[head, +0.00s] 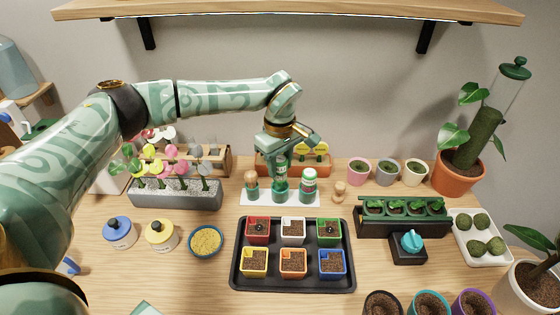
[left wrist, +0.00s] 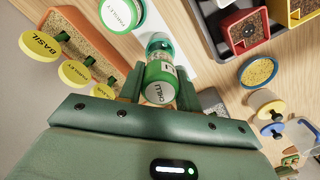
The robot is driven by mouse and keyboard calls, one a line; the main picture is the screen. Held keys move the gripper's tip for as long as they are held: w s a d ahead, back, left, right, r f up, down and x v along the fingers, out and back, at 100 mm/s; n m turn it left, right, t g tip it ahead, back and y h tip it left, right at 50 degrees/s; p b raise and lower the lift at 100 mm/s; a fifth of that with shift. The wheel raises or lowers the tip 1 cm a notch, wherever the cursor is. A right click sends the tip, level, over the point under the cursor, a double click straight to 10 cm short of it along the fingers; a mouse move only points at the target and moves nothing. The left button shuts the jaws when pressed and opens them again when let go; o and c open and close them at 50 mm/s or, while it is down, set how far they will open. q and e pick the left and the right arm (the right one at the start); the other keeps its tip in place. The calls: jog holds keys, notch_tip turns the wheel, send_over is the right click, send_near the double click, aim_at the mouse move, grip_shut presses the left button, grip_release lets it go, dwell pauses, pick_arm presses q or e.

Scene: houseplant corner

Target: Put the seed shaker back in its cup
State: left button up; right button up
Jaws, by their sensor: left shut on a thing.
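My left gripper (head: 280,172) reaches down over the white strip (head: 242,200) and is shut on a seed shaker with a green and white body (head: 281,184). In the left wrist view the shaker (left wrist: 160,82) sits between the fingers, its label turned and hard to read. A green cup (left wrist: 159,44) shows just beyond its lower end. I cannot tell whether the shaker is in the cup or just above it. A second shaker, marked parsley (left wrist: 121,14), stands beside it and shows in the head view (head: 309,182). My right gripper is out of view.
A wooden-topped tool (head: 251,186) stands left on the strip and a wooden peg (head: 339,190) to its right. An orange planter (head: 318,156) with yellow tags is behind. A black tray (head: 240,279) of coloured pots is in front.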

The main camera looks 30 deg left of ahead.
aim_at(280, 172)
pick_arm(q)
jog(key=shift+f+b, duration=0.55)
jog(key=shift+f, duration=1.2)
jog(key=o, duration=1.5)
jog(key=shift+r, duration=0.15)
notch_tip(280, 172, up, 7)
jog(key=p, duration=0.6)
